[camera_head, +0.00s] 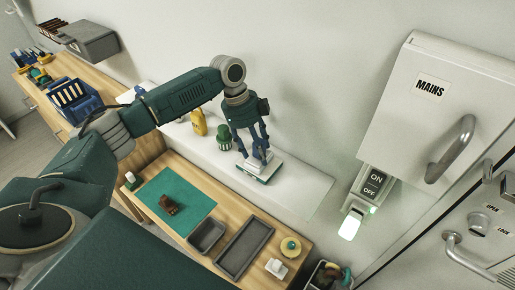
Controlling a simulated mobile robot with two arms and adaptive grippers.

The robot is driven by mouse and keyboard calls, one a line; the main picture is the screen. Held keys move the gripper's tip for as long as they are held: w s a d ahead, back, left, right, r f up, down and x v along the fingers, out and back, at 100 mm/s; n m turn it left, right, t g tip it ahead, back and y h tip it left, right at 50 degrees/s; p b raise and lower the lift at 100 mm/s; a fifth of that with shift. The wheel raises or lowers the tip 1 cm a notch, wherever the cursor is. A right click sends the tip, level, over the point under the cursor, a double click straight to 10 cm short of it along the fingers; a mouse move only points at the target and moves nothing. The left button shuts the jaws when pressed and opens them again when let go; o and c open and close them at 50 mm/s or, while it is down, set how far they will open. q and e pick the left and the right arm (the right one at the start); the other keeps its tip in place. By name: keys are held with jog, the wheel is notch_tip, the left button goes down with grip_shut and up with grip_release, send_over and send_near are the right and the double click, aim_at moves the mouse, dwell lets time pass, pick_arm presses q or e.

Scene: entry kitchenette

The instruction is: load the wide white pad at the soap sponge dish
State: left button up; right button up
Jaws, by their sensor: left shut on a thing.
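My left gripper (256,153) reaches down over the white shelf, its fingers shut on a wide white pad (271,161). The fingers cover part of the pad's top. A dark green edge shows under the pad, close to the shelf surface; I cannot tell whether it belongs to the pad or to a dish below it. No soap sponge dish can be told apart for certain. My right gripper is not in view.
A green bottle (224,138) and a yellow bottle (199,123) stand left of the gripper on the white shelf (308,186). The shelf's right end is clear. A MAINS box (435,105) hangs at right.

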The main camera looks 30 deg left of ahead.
aim_at(262, 141)
pick_arm(q)
jog(key=shift+r+p, duration=2.05)
jog(key=shift+r, duration=0.3)
jog(key=shift+r+p, duration=0.35)
jog(key=shift+r, duration=0.75)
jog(key=shift+d+f+n+b, duration=0.1)
jog(key=shift+d+n+b, duration=0.3)
jog(key=shift+b, duration=0.1)
jog(key=s+d+n+t+y+b, duration=0.1)
jog(key=s+d+n+b, duration=0.3)
jog(key=n, duration=0.5)
jog(key=s+d+f+n+t+y+b, duration=0.1)
jog(key=s+d+n+y+b, duration=0.2)
jog(key=s+n+b, duration=0.4)
jog(key=d+n+b, duration=0.1)
jog(key=n+b, duration=0.1)
jog(key=n, duration=0.1)
jog(key=shift+d+f+t, duration=0.15)
jog(key=shift+d+t, duration=0.05)
jog(key=shift+t, duration=0.2)
